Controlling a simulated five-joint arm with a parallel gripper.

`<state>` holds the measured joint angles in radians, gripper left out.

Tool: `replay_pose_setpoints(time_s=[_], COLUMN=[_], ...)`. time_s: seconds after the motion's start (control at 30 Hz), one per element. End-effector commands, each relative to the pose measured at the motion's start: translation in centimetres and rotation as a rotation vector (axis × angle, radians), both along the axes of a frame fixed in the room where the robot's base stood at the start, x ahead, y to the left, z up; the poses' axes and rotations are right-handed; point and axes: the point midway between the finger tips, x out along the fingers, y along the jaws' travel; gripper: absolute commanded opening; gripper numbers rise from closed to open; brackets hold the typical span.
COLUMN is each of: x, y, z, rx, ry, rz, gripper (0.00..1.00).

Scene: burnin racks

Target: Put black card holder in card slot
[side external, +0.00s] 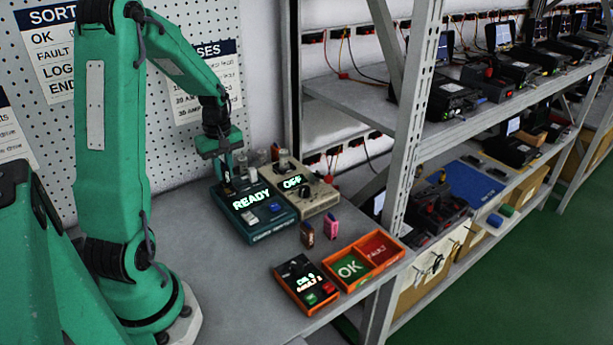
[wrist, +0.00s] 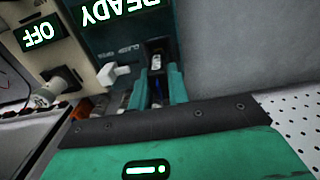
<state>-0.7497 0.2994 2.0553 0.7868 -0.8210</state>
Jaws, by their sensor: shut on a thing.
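My gripper (side external: 224,168) is above the back left part of the teal device (side external: 254,219) whose screen reads READY. In the wrist view, the teal fingers of my gripper (wrist: 158,88) are shut on the black card holder (wrist: 156,62), a small dark upright piece with a pale patch. The holder is at the device's dark panel. The teal device also shows in the wrist view (wrist: 115,45). The card slot cannot be made out, and I cannot tell whether the holder is in it or only above or against it.
A beige device (side external: 305,196) with an OFF screen stands right beside the teal one. A brown piece (side external: 307,234) and a pink piece (side external: 330,226) stand in front. An orange tray (side external: 366,258) marked OK and FAULT and a button box (side external: 305,284) are nearer. A rack post (side external: 408,150) rises right.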

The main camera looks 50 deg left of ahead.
Motion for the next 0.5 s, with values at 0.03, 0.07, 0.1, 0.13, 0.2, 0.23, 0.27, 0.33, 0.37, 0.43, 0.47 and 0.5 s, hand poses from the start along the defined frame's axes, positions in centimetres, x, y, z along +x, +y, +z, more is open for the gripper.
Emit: replay_pose_setpoints(time_s=[0.03,0.07,0.1,0.13,0.2,0.23,0.27,0.33,0.37,0.43,0.47,0.5], x=[0.00,0.00,0.00,0.00,0.00,0.00,0.00,0.00,0.00,-0.01,-0.01,-0.01], y=[0.00,0.00,0.00,0.00,0.00,0.00,0.00,0.00,0.00,0.00,0.00,0.00], z=[0.00,0.00,0.00,0.00,-0.01,-0.03,-0.05,-0.11,-0.15,-0.25,-0.29,-0.35], rx=[0.000,0.000,0.000,0.000,0.000,0.000,0.000,0.000,0.000,0.000,0.000,-0.001], ry=[0.000,0.000,0.000,0.000,0.000,0.000,0.000,0.000,0.000,0.000,0.000,0.001], rz=[0.000,0.000,0.000,0.000,0.000,0.000,0.000,0.000,0.000,0.000,0.000,0.000], gripper=[0.00,0.00,0.00,0.00,0.00,0.00,0.00,0.00,0.00,0.00,0.00,0.00])
